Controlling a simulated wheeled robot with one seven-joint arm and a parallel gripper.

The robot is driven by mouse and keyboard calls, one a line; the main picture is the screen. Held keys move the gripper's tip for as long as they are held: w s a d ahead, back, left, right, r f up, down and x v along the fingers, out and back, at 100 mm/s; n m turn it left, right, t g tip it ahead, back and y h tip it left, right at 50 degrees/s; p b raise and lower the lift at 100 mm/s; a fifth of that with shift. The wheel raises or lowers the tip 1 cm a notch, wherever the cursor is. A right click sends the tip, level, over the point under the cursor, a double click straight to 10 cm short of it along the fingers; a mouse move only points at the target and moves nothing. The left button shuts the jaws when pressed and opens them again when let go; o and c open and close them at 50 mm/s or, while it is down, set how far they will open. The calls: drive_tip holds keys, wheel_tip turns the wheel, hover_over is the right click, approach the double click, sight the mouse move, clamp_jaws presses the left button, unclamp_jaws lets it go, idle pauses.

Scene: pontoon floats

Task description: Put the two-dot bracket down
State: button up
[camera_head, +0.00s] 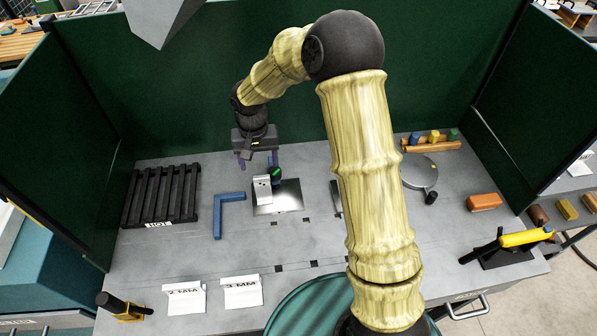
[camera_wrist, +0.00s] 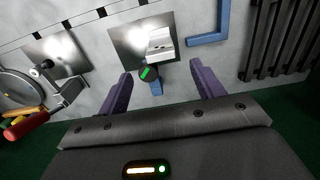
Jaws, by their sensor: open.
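A pale grey bracket (camera_head: 262,189) stands on the left part of a shiny metal plate (camera_head: 288,198). In the wrist view the bracket (camera_wrist: 161,43) sits at the right edge of the plate (camera_wrist: 122,42). Its dots are too small to count. A black knob with a green mark (camera_head: 275,172) is right behind the bracket; it shows in the wrist view (camera_wrist: 149,73) with a blue part below it. My gripper (camera_head: 258,163) is open just behind and above the bracket. Its purple fingers (camera_wrist: 160,72) are apart, with the knob between them in the picture and the bracket beyond their tips.
A blue L-shaped square (camera_head: 229,209) lies left of the plate, then a black slatted rack (camera_head: 160,195) marked HOT. Another plate (camera_wrist: 60,52) with a clamp is on the other side. Signs (camera_head: 241,291) stand in front. Green walls (camera_head: 110,110) enclose the bench.

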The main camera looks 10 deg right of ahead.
drive_tip(key=s+d+r+t, duration=0.1)
drive_tip(key=s+d+r, duration=0.2)
drive_tip(key=s+d, duration=0.4)
drive_tip(key=s+d+r+t, duration=0.1)
drive_tip(key=s+d+r, duration=0.3)
drive_tip(key=s+d, duration=0.4)
drive_tip(key=s, duration=0.3)
drive_tip(key=shift+s+d+r+t, duration=0.2)
drive_tip(key=shift+s+r+t, duration=0.1)
drive_tip(key=shift+s, duration=0.05)
drive_tip(key=shift+c, duration=0.5)
